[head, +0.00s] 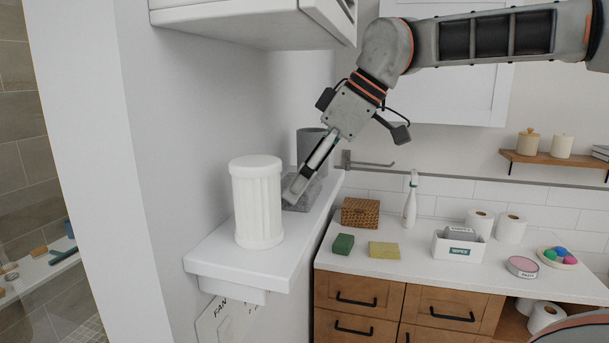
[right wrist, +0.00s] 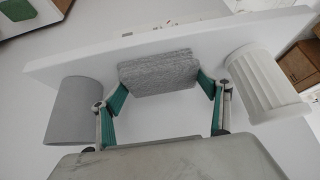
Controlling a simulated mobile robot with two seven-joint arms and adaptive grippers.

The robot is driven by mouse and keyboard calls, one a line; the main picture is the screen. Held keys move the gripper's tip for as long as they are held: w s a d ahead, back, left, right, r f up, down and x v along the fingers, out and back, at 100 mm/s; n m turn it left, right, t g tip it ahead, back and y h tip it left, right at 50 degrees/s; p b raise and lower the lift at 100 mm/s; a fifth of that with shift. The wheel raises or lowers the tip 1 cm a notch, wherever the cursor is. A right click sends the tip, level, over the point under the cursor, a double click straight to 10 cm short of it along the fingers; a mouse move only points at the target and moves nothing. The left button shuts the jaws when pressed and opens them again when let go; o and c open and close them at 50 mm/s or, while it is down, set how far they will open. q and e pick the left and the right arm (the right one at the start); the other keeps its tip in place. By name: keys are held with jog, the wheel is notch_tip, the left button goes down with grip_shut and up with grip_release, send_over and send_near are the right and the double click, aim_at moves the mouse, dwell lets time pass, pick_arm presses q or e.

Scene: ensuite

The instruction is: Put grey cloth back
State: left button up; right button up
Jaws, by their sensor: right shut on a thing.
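The grey cloth (right wrist: 158,73) is a folded, speckled grey block. In the right wrist view it sits between the two green-padded fingers of my right gripper (right wrist: 161,92), which is shut on it. In the head view the cloth (head: 299,195) is at the white wall shelf (head: 236,254), between a white ribbed cylinder and a grey cylinder. My right gripper (head: 297,190) reaches down to it there and hides part of it. I cannot tell whether the cloth touches the shelf. My left gripper is not in view.
The white ribbed cylinder (head: 257,205) stands close in front of the cloth, the grey cylinder (head: 310,146) close behind. A white cabinet (head: 255,22) hangs above. The counter at right holds a green sponge (head: 343,244), a yellow sponge (head: 384,250) and a wicker box (head: 360,212).

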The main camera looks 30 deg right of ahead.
jog(key=o, duration=1)
jog(key=shift+r, duration=0.1)
jog(key=shift+s+d+r, duration=0.1)
jog(key=shift+r, duration=0.25)
jog(key=v, duration=1.1)
jog(key=shift+r+b, duration=0.1)
jog(key=shift+b, duration=0.2)
